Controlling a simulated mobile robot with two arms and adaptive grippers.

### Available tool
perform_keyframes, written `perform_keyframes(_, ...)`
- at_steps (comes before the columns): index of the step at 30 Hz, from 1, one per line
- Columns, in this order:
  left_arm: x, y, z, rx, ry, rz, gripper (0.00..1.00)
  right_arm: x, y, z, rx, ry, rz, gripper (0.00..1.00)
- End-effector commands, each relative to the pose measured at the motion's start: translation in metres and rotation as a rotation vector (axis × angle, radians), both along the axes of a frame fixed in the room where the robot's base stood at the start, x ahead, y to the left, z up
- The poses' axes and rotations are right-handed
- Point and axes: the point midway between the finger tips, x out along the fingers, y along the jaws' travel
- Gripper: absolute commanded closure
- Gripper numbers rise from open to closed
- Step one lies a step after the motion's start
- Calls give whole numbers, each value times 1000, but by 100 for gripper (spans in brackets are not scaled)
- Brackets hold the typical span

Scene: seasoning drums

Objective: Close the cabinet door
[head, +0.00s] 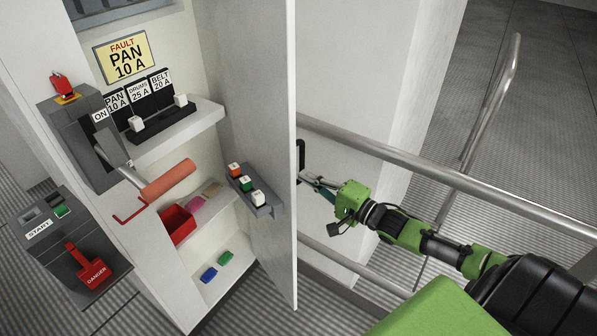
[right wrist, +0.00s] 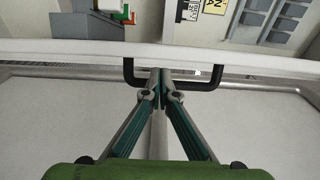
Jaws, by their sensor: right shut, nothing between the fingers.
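The cabinet door (head: 280,130) stands open, its inner face turned to the cabinet interior. A black handle (head: 300,157) sits on its outer face and also shows in the right wrist view (right wrist: 213,79). My right gripper (head: 308,177) is on the outer side of the door, at the handle. In the right wrist view its fingertips (right wrist: 157,78) are together and empty, overlapping the middle of the handle bar. I cannot tell whether they touch the bar or the door. The cabinet (head: 185,225) is open, with shelves inside. My left gripper is not in view.
A small rack (head: 262,208) with several fuses juts from the door's inner face. A lever with an orange grip (head: 168,180) and a red tray (head: 178,224) are at the cabinet. A metal railing (head: 450,185) runs behind my right arm. A control box (head: 62,250) stands left.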

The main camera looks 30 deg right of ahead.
Motion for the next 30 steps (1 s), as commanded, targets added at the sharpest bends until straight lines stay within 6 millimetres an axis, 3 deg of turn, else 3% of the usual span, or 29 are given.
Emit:
perform_keyframes(10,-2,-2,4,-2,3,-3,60,30,9,0,1,0,-1,100)
perform_keyframes(30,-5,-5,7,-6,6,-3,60,32,16,1,1,0,0,100)
